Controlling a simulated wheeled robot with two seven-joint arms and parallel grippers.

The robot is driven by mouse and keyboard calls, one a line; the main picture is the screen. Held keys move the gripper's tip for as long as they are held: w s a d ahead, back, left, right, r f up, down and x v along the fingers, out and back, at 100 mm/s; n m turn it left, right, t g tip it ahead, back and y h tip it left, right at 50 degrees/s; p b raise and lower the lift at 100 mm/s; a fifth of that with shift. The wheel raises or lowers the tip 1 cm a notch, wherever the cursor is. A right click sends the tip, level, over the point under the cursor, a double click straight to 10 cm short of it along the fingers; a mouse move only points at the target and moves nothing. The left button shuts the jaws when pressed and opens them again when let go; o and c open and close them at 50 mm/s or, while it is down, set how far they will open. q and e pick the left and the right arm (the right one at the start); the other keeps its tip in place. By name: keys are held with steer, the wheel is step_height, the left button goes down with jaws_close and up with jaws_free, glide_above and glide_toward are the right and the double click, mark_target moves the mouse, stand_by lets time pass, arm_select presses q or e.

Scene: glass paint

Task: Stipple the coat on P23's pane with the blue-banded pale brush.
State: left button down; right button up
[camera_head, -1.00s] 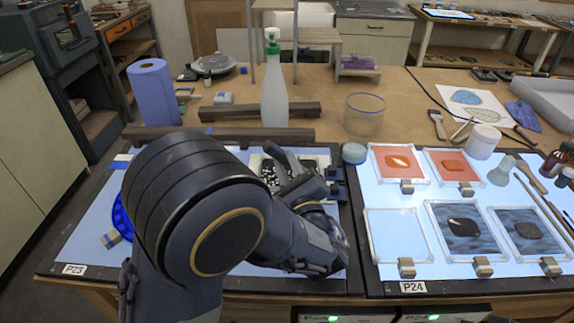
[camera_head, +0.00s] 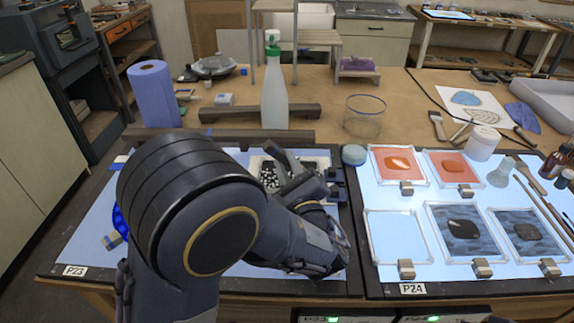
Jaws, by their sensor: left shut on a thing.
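My left arm fills the middle of the P23 light table (camera_head: 85,245), and its gripper (camera_head: 290,172) is over the table's right part, beside a small tray of black and white pieces (camera_head: 268,178). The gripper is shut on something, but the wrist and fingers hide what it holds. I cannot make out the blue-banded pale brush. A blue, ridged-edged piece (camera_head: 120,220) shows at the left of P23, with a small metal block (camera_head: 112,240) at its edge. My arm hides most of it, so I cannot tell the coat's state. My right gripper is out of view.
Dark bars (camera_head: 262,112) lie along the back of P23.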

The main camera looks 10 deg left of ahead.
arm_select(q)
steer(key=shift+r+p, duration=0.35)
steer(key=shift+r, duration=0.5)
steer(key=shift+w+a+b, duration=0.2)
steer(key=shift+w+a, duration=0.1)
steer(key=shift+a, duration=0.95)
steer(key=shift+w+a+b, duration=0.15)
steer(key=shift+w+a, duration=0.15)
steer(key=shift+a, duration=0.9)
steer(key=shift+w+a+b, duration=0.2)
steer(key=shift+w+a, duration=0.1)
steer(key=shift+a, duration=0.95)
steer(key=shift+f, duration=0.1)
steer(key=shift+f+b, duration=0.75)
steer(key=shift+b, duration=0.05)
steer(key=shift+f+b, duration=0.35)
steer(key=shift+b, duration=0.15)
